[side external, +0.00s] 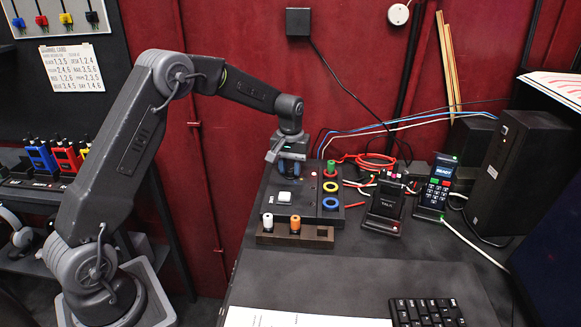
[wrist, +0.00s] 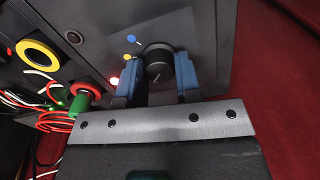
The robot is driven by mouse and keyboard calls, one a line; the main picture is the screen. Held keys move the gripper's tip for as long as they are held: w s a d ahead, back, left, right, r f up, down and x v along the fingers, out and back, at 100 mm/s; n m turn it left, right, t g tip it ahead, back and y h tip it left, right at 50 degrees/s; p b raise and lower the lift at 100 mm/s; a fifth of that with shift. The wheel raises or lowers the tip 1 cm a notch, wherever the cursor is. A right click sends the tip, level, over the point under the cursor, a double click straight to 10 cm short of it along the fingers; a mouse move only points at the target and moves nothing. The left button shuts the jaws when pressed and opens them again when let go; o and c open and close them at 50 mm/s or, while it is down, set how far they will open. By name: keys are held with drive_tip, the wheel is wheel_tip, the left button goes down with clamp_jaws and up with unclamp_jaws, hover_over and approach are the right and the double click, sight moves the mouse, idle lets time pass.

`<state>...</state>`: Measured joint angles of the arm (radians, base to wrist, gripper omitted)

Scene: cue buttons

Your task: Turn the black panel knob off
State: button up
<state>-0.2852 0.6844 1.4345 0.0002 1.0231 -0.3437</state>
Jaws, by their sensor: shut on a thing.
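The black panel knob (wrist: 158,66) sits on the dark panel (wrist: 205,30) in the wrist view, with a pale pointer line on its face.
The panel carries a white button (side external: 284,197), a green peg (side external: 331,167) and yellow and blue rings. A rack (side external: 265,239) with white and orange pegs stands in front. The front desk is mostly clear.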

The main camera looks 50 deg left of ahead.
sight(290, 169)
drive_tip(key=shift+n, duration=1.9)
drive_tip(key=o, duration=0.9)
drive_tip(key=shift+o, duration=0.2)
wheel_tip(290, 169, up, 14)
